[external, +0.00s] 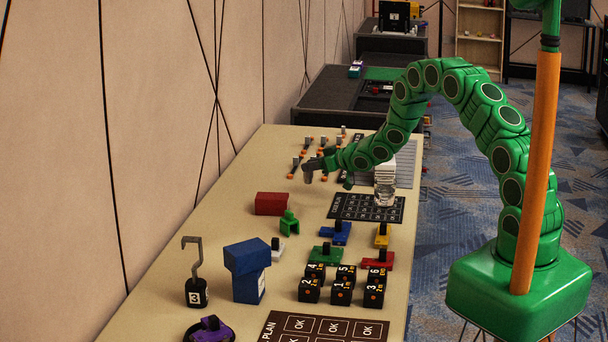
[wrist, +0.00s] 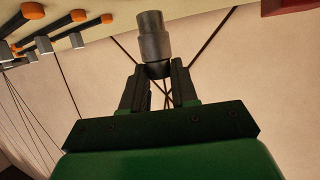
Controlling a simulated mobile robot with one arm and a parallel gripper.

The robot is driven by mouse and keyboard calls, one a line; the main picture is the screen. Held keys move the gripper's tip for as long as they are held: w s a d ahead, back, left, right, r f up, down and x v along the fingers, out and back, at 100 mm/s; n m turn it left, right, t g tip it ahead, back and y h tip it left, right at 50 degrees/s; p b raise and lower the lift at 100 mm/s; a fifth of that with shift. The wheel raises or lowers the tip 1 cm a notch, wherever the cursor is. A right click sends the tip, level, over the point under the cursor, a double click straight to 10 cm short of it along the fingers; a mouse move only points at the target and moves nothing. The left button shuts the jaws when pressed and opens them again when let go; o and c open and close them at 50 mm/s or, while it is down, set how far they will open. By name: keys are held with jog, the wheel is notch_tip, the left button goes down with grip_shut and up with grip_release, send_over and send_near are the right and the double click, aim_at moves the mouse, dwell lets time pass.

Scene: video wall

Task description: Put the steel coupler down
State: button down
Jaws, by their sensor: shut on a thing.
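The steel coupler (wrist: 153,36) is a grey stepped cylinder, seen at the top middle of the wrist view. My gripper (wrist: 158,74) is shut on its near end with two dark fingers. In the external view the coupler (external: 308,174) shows small and grey at the tip of my gripper (external: 320,164). It appears held above the left part of the long beige table (external: 225,220), beyond the red block. The exact gap between coupler and table cannot be told.
Several orange-and-black tools with grey blocks (external: 322,143) stand just beyond my gripper. A red block (external: 271,204) and a green piece (external: 289,223) lie nearer.

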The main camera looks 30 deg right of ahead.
aim_at(311, 178)
jog(key=shift+w+f, duration=0.3)
jog(key=shift+f, duration=1.6)
jog(key=c, duration=0.9)
grip_release()
jog(key=shift+f, duration=0.1)
jog(key=shift+o, duration=0.2)
jog(key=shift+s+d+r, duration=0.3)
jog(key=shift+s+r, duration=0.1)
jog(key=shift+s, duration=0.05)
jog(key=shift+v, duration=3.15)
